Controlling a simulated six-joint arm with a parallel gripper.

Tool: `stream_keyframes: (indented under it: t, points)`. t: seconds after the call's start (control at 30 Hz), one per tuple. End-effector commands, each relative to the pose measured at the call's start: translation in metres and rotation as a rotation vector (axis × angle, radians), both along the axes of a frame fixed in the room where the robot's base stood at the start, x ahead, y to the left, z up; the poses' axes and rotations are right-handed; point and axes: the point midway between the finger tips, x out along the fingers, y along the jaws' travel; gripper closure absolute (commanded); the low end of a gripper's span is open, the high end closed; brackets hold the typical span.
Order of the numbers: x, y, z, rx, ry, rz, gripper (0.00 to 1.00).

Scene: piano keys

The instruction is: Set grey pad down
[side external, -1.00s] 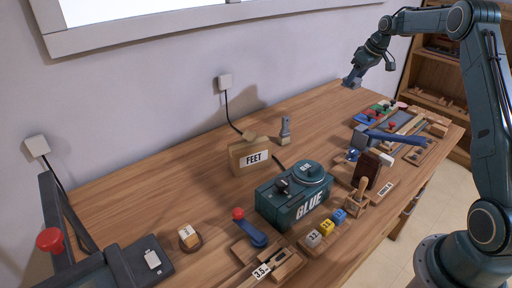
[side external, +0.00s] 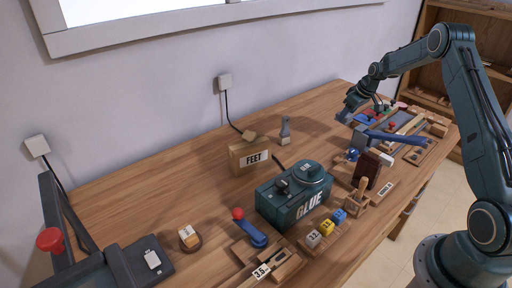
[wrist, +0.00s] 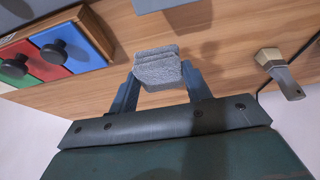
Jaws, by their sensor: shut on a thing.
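The grey pad (wrist: 158,70) is a small, rough-textured block. In the wrist view it sits between the two fingers of my gripper (wrist: 160,82), which is shut on it. The wood tabletop (wrist: 230,45) shows behind the pad, and I cannot tell how high above it the pad is. In the side view my gripper (side external: 345,117) is over the far right part of the table, left of the tray of coloured blocks. The pad is too small there to make out clearly.
A wooden tray with red, green and blue knobbed blocks (wrist: 60,50) lies beside the gripper. A grey-handled brush (wrist: 279,72) is on the other side. The glue box (side external: 296,195) and FEET block (side external: 249,157) stand nearer. The table between brush and gripper looks clear.

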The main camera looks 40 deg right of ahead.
Motion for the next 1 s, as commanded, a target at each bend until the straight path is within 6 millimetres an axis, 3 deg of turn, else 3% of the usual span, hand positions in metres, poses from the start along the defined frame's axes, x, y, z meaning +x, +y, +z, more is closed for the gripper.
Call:
stream_keyframes:
  t: [0.1,0.47,0.8,1.0]
  points:
    - [0.0,0.0,-0.011,0.0,0.0,0.0,0.74]
    - [0.0,0.0,-0.02,0.0,0.001,-0.001,0.74]
    - [0.0,0.0,-0.055,0.0,0.0,0.0,0.74]
    - [0.0,0.0,-0.057,0.0,-0.001,0.001,0.74]
